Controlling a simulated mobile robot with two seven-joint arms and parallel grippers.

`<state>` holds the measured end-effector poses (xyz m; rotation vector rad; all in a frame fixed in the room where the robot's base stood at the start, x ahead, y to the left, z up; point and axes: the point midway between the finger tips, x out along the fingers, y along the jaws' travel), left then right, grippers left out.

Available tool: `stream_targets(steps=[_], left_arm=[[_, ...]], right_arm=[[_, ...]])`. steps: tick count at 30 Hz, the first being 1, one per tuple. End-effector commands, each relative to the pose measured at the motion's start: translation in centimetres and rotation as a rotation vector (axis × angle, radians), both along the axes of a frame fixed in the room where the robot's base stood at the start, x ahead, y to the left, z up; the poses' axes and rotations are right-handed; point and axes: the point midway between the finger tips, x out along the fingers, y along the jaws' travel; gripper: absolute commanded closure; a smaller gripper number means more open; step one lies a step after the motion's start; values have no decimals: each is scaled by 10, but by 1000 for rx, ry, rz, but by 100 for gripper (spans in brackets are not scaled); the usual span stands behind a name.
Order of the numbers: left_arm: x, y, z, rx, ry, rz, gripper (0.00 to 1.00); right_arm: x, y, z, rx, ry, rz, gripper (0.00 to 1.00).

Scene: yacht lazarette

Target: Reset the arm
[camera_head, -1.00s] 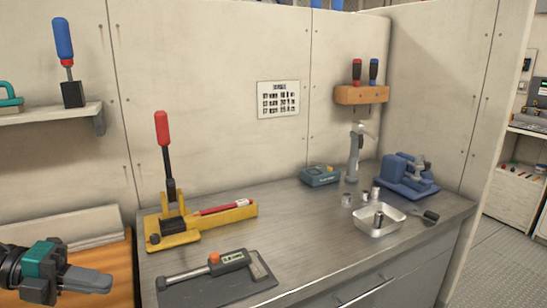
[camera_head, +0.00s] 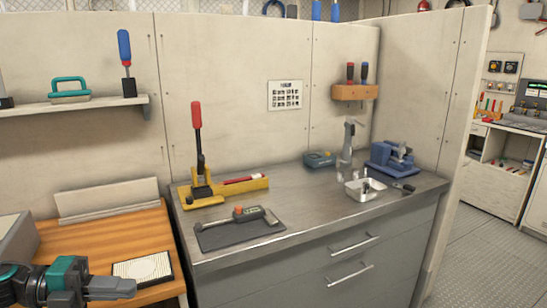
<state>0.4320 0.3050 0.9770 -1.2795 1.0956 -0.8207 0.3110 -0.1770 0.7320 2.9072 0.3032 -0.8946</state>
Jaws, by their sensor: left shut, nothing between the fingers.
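My left gripper (camera_head: 110,288) is at the lower left of the head view, over the front of the wooden worktop (camera_head: 108,235). Its fingers are shut with nothing between them, and they point right. Part of my left arm is cut off by the picture's left edge. My right gripper is not in view.
A metal-topped cabinet (camera_head: 300,228) holds a yellow lever press (camera_head: 205,190), a torque tool on a dark mat (camera_head: 240,230), a metal tray (camera_head: 362,192) and a blue vise (camera_head: 392,160). A shelf (camera_head: 75,106) hangs at left. Open floor (camera_head: 480,230) lies right.

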Motion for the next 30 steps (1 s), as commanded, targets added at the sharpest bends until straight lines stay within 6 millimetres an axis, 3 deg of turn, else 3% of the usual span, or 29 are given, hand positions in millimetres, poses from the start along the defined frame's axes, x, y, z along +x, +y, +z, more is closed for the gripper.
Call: stream_targets(steps=[1, 6, 11, 14, 18, 21, 25, 30], left_arm=[[2, -16, -10, -84, 22, 56, 100], [10, -54, -41, -348, 142, 300, 100], [4, -76, -89, -605, 379, 626, 100], [-12, -85, -129, -733, 585, 851, 100], [-52, -99, -185, -845, 895, 1131, 100], [-83, -111, -215, -881, 1085, 1273, 100], [-111, -124, -236, -895, 1244, 1378, 100], [-120, -128, -241, -897, 1294, 1406, 100]], right_arm=[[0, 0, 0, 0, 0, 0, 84], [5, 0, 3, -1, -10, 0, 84], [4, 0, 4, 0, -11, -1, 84], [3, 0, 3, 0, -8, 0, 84], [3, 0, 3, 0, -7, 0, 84], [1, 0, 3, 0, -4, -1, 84], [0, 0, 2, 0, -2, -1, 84], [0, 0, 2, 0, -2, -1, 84]])
